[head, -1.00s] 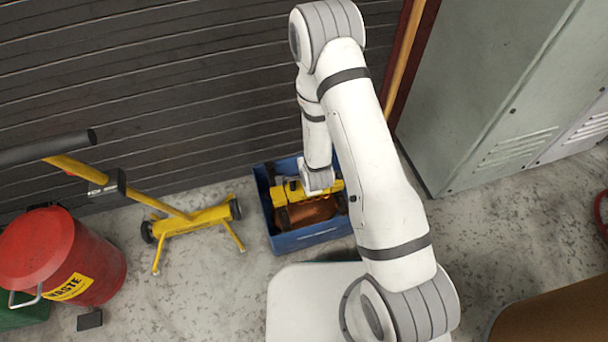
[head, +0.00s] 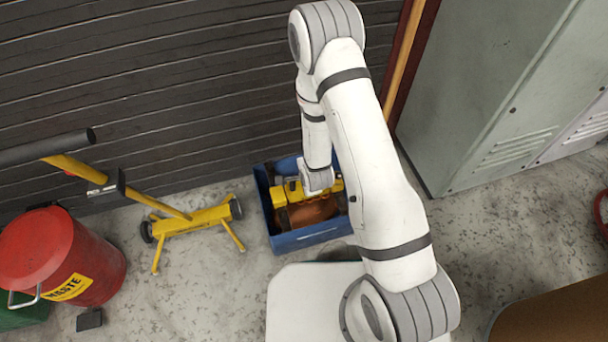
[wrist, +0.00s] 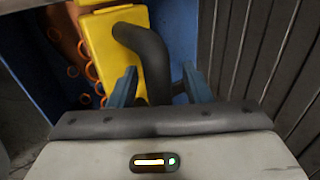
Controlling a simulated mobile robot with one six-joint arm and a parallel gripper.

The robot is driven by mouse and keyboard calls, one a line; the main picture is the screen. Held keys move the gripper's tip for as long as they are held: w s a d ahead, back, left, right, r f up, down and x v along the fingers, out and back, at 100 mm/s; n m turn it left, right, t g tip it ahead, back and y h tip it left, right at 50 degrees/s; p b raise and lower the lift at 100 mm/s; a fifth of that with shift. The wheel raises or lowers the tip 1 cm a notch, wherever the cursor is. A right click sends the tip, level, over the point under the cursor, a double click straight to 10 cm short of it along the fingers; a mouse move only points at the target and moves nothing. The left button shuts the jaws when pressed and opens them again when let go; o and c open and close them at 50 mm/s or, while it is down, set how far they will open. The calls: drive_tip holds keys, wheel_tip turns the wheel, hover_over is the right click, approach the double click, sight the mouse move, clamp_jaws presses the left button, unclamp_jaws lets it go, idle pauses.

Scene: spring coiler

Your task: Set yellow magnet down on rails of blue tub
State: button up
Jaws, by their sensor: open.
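The yellow magnet (head: 292,192) sits in the blue tub (head: 310,237), across its inside, in the head view. In the wrist view the yellow magnet (wrist: 112,45) has a thick dark handle (wrist: 150,55) that curves down between my fingers. My gripper (wrist: 160,88) is open, with a blue-grey finger on each side of the handle and a gap showing at the left finger. In the head view my wrist covers part of the magnet and the fingers are hidden. Whether the magnet rests on the rails cannot be seen. Copper-coloured rings (wrist: 85,70) show beside it.
A yellow wheeled stand (head: 195,220) with a long handle is left of the tub. A red waste bin (head: 62,255) stands farther left. A dark slatted wall (head: 150,100) is close behind the tub, and grey lockers (head: 480,90) stand right. Floor between stand and tub is clear.

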drive_tip(key=shift+s, duration=0.1)
drive_tip(key=p+v, duration=0.3)
drive_tip(key=v, duration=0.4)
drive_tip(key=shift+r, duration=0.35)
drive_tip(key=shift+s+d, duration=0.1)
drive_tip(key=d+r+n+g+h+p, duration=0.1)
drive_tip(key=d+r+n+p, duration=0.2)
drive_tip(key=r+p, duration=0.95)
drive_tip(key=d+r+n+p, duration=0.3)
drive_tip(key=r+n, duration=0.1)
drive_tip(key=r, duration=1.7)
drive_tip(key=s+d+r+n+g+p, duration=0.1)
drive_tip(key=s+r+p, duration=0.4)
drive_tip(key=r, duration=0.6)
drive_tip(key=s+d+r+n+g+p, duration=0.1)
drive_tip(key=s+d+r+n+p, duration=0.2)
drive_tip(key=r, duration=0.8)
drive_tip(key=s+d+r+n+p, duration=0.3)
drive_tip(key=s+r+p, duration=0.4)
drive_tip(key=r, duration=0.3)
drive_tip(key=shift+r+n+g+h, duration=0.4)
